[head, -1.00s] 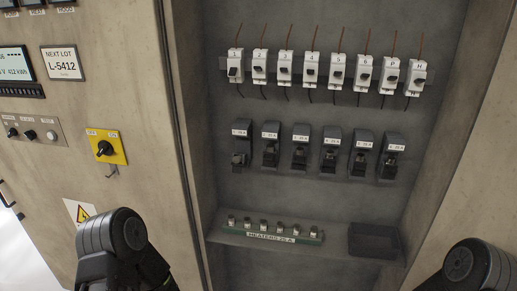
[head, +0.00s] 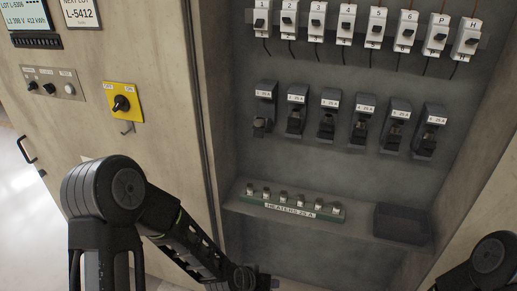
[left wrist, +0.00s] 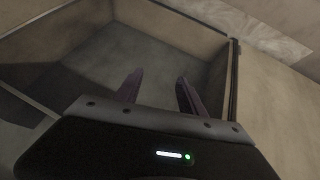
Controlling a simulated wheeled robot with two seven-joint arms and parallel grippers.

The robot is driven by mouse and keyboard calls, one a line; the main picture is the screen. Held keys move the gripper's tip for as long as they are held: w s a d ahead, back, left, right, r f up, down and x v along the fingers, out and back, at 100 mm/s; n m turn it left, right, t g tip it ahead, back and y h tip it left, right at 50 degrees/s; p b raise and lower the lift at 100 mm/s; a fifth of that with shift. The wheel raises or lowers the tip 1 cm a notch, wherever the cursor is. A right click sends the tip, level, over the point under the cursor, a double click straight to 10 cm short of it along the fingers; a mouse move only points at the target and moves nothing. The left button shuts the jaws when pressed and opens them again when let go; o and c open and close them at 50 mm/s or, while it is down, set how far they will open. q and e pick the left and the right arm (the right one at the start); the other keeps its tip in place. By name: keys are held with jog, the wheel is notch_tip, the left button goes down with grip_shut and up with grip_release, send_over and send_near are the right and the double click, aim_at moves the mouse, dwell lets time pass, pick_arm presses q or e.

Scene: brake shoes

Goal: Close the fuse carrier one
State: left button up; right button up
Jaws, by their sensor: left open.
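Fuse carrier one (head: 263,108) is the leftmost in a row of black carriers with white labels on the cabinet's back wall. Its lower part (head: 261,126) sticks out; the exact angle is too small to tell. My left arm comes in from the left in the head view, and its hand (head: 247,279) is at the bottom edge, well below the carriers and apart from them. In the left wrist view my left gripper (left wrist: 157,92) is open and empty, with two dark fingers apart. My right gripper is outside the view; only part of my right arm shows at lower right.
A green fuse rack (head: 290,203) labelled HEATERS 25 A and a dark tray (head: 402,224) sit on the ledge below the carriers. A row of white breakers (head: 345,25) is above. A yellow switch (head: 123,103) is on the panel left of the cabinet's edge.

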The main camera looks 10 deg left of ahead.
pick_arm(q)
jog(key=w+a+r+t+b, duration=0.1)
jog(key=w+r, duration=0.3)
jog(key=w+r+t+b, duration=0.2)
jog(key=w+r, duration=0.1)
jog(key=w, duration=0.1)
jog(key=w+a+r+t+b, duration=0.1)
jog(key=w+r+t+b, duration=0.1)
jog(key=w+r, duration=0.2)
jog(key=shift+a+r+m+y, duration=0.3)
jog(key=shift+a+m, duration=0.05)
jog(key=shift+m, duration=0.05)
notch_tip(320, 180, up, 14)
jog(key=w+a+t+b, duration=0.3)
jog(key=t+b, duration=0.1)
jog(key=b, duration=0.1)
jog(key=t+y+b, duration=0.1)
jog(key=t, duration=0.2)
send_near(258, 135)
jog(key=w, duration=0.2)
jog(key=shift+w+d, duration=0.15)
jog(key=shift+w, duration=0.15)
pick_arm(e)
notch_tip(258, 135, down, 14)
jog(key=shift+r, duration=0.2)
